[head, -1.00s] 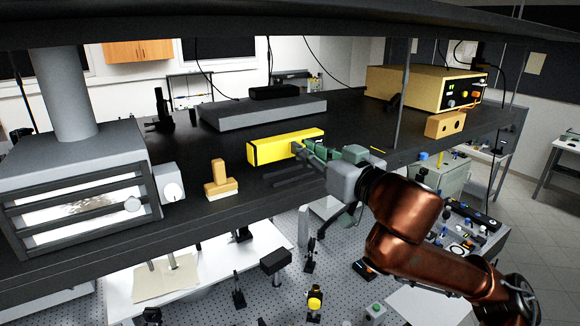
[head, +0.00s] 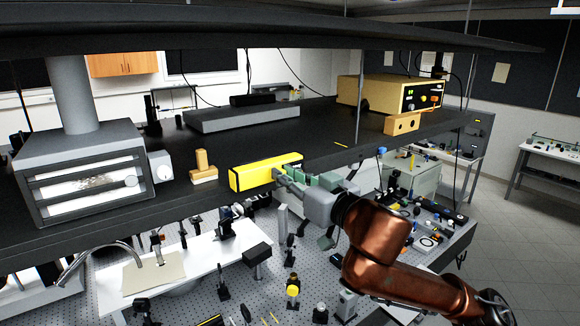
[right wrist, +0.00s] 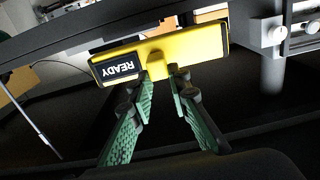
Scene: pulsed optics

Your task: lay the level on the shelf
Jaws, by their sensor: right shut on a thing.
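The level is a long yellow bar (head: 262,172) with a dark end in the head view. It lies level at the front edge of the black shelf (head: 300,130); I cannot tell whether it touches the shelf. My right gripper (head: 280,177) is shut on its right part from the front. In the right wrist view the yellow level (right wrist: 190,48) sits at the tips of my green-padded fingers (right wrist: 160,75), with a dark label reading READY. Part of it is hidden by the fingers. My left gripper is not in view.
On the shelf stand a grey glass-fronted box (head: 85,178) at left, small wooden blocks (head: 203,172) just left of the level, a flat grey slab (head: 255,115), a gold instrument (head: 375,95) and a wooden two-hole block (head: 402,124). An upper shelf hangs above. An optics table lies below.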

